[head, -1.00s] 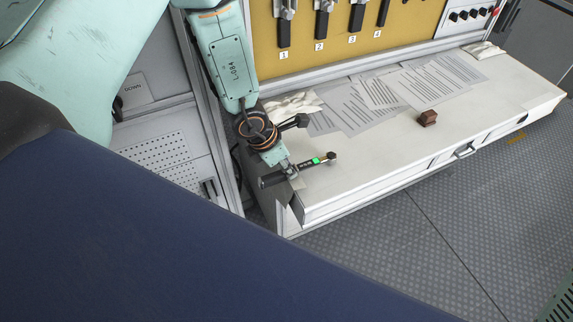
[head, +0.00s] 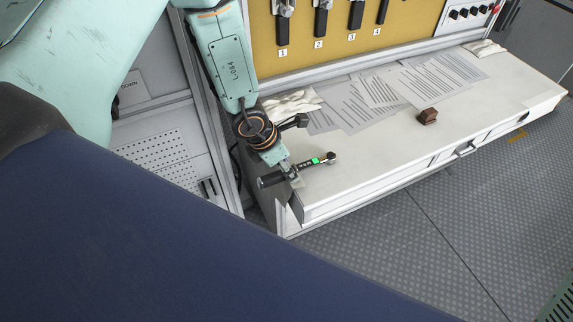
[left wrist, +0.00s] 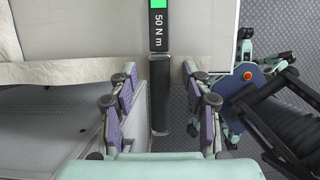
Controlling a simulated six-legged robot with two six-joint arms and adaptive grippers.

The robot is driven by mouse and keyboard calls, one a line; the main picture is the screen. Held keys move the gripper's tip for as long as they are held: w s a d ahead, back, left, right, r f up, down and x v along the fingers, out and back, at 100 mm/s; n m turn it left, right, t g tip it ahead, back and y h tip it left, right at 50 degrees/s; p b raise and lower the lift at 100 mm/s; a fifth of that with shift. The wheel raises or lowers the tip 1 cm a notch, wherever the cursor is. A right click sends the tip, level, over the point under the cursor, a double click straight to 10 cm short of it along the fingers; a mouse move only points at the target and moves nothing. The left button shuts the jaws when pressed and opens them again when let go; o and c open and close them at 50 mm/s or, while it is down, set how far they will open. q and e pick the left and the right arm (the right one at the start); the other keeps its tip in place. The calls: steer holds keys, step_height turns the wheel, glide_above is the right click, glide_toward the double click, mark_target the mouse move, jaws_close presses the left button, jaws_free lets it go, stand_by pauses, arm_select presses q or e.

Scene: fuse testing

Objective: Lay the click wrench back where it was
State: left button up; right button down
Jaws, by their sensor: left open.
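The click wrench (head: 318,161) has a black handle and a lit green display. It lies at the near left corner of the white bench top, its head towards the right and its handle sticking out past the bench edge. In the left wrist view the wrench (left wrist: 160,98) runs straight between the fingers, with "50 N m" on its display part. My left gripper (left wrist: 160,112) is open around the handle, with a gap on each side. In the head view the left gripper (head: 291,175) is small and partly hidden by its own wrist. My right gripper is not in view.
The white bench (head: 400,150) holds printed sheets (head: 375,95), pale gloves (head: 292,103) and a small brown block (head: 428,116). A yellow board (head: 350,48) with numbered black-handled tools stands behind. The bench front is clear right of the wrench.

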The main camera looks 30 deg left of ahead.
arm_select(q)
steer(key=v, duration=0.7)
steer(key=shift+s+r, duration=0.15)
steer(key=shift+r, duration=0.1)
steer(key=shift+s+a+f, duration=0.1)
steer(key=shift+s+f, duration=0.1)
steer(key=shift+s, duration=0.15)
steer(key=s+a+f+m+g+y+b, duration=0.1)
steer(key=s+a+f+m+y+b, duration=0.2)
steer(key=s+m, duration=0.4)
steer(key=s+a+f+m+g+y, duration=0.25)
steer(key=s+a+f+m, duration=0.2)
steer(key=m, duration=0.55)
steer(key=s+d+f+m+h+b, duration=0.1)
steer(key=s+d+f+m+b, duration=0.2)
steer(key=s+f, duration=0.4)
steer(key=s+d+f+m+h+b, duration=0.1)
steer(key=s+d+f+m+b, duration=0.3)
steer(key=s+d+f+m, duration=0.2)
steer(key=shift+s+f+m+h, duration=0.35)
steer(key=shift+s+f+m, duration=0.15)
steer(key=shift+m, duration=0.5)
